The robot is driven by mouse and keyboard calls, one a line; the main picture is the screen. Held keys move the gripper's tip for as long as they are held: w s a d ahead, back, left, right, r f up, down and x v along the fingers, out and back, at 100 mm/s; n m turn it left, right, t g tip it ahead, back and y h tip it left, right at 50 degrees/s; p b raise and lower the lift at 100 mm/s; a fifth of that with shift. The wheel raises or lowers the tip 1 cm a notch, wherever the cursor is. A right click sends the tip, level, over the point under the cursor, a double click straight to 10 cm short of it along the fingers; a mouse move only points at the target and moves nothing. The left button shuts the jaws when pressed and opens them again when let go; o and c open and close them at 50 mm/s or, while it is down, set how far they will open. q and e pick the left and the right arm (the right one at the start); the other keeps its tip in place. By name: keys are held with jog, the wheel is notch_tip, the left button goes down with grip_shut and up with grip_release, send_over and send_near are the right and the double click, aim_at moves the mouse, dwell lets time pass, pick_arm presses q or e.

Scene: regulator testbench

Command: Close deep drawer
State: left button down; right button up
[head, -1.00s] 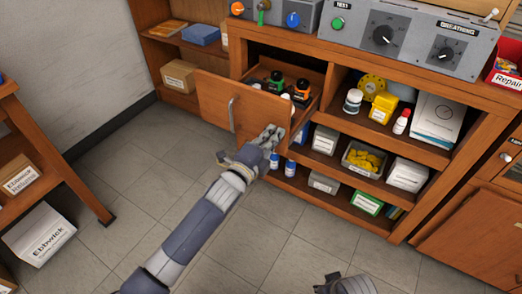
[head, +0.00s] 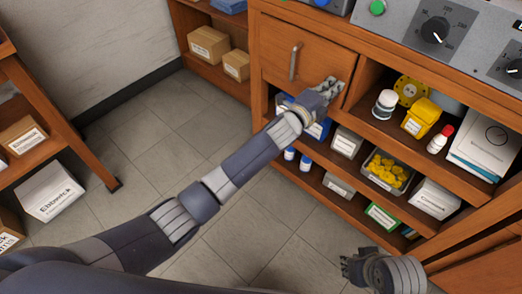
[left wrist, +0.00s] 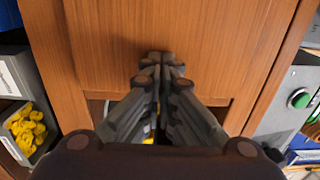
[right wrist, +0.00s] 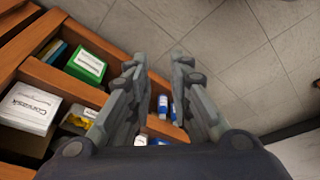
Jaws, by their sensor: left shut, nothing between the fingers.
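The deep drawer (head: 298,55) is in the wooden bench, with a vertical metal handle (head: 293,62) on its front. Its front looks flush with the cabinet frame, and its contents are hidden. My left gripper (head: 334,88) is at the lower right part of the drawer front, right of the handle. In the left wrist view the left gripper (left wrist: 160,60) is shut and empty, its fingertips at the drawer's wooden front (left wrist: 165,30). My right gripper (head: 352,262) is low, away from the drawer. In the right wrist view the right gripper (right wrist: 158,62) has its fingers apart and empty.
Open shelves right of the drawer hold a yellow container (head: 421,118), a white jar (head: 385,104) and a bin of yellow parts (head: 387,171). Blue-capped bottles (head: 305,162) stand below. A side shelf with boxes (head: 50,191) is at left. The tiled floor (head: 235,235) between is clear.

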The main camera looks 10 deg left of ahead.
pick_arm(q)
jog(key=shift+w+d+r, duration=0.25)
jog(key=shift+w+d, duration=0.15)
jog(key=shift+w, duration=0.25)
pick_arm(e)
jog(key=shift+d+r, duration=0.25)
jog(key=shift+r, duration=0.8)
